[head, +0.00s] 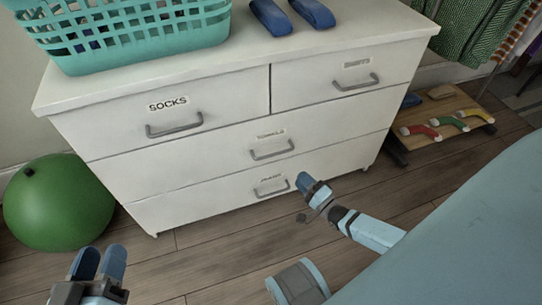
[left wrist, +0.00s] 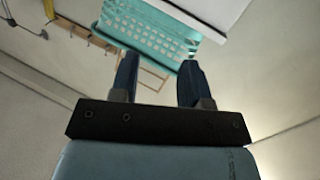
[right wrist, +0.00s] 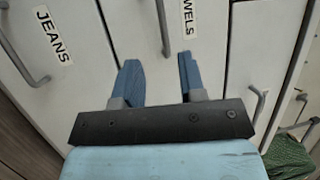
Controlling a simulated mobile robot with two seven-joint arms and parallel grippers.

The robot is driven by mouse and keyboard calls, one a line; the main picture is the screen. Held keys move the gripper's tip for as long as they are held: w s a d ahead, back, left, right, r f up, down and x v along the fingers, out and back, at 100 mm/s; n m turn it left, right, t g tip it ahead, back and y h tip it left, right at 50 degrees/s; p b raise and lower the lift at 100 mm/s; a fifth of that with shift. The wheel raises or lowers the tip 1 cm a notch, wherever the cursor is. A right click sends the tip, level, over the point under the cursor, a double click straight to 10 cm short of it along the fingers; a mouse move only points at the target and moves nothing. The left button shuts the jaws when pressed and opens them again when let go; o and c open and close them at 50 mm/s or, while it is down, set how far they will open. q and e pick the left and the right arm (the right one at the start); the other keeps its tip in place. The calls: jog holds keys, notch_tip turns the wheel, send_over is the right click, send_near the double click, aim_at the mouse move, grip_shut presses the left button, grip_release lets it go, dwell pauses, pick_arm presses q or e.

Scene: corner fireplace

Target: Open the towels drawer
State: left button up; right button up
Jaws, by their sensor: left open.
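The towels drawer (head: 230,166) is the middle, full-width drawer of a white dresser and looks closed. Its grey bar handle (head: 273,153) sits under a blurred label. In the right wrist view the towels handle (right wrist: 162,25) lies ahead, between the fingertips in the picture, beside a partly cut label (right wrist: 188,18) reading "WELS". My right gripper (head: 308,184) is in front of the lower drawers, right of and below the towels handle. Its fingers (right wrist: 158,65) are apart with nothing held. My left gripper (head: 102,254) is open and empty at the lower left, away from the dresser.
The jeans drawer handle (head: 272,187) is just left of my right gripper. Socks (head: 175,128) and shirts (head: 356,83) handles are above. A teal basket (head: 140,35) stands on top. A green ball (head: 58,202) is at left, a low wooden rack (head: 450,118) at right.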

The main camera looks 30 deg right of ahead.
jog(key=b, duration=0.1)
send_near(276, 153)
jog(key=x, duration=0.2)
jog(key=b+x, duration=0.1)
jog(key=x, duration=0.1)
jog(key=b+x, duration=0.1)
jog(key=x, duration=0.2)
jog(key=b+x, duration=0.1)
jog(key=x, duration=0.2)
jog(key=shift+w+f, duration=0.15)
jog(key=shift+f, duration=0.15)
pick_arm(q)
jog(key=shift+w+a+f+m, duration=0.45)
jog(key=shift+w+f+m, duration=0.25)
jog(key=shift+m, duration=0.3)
pick_arm(e)
grip_shut()
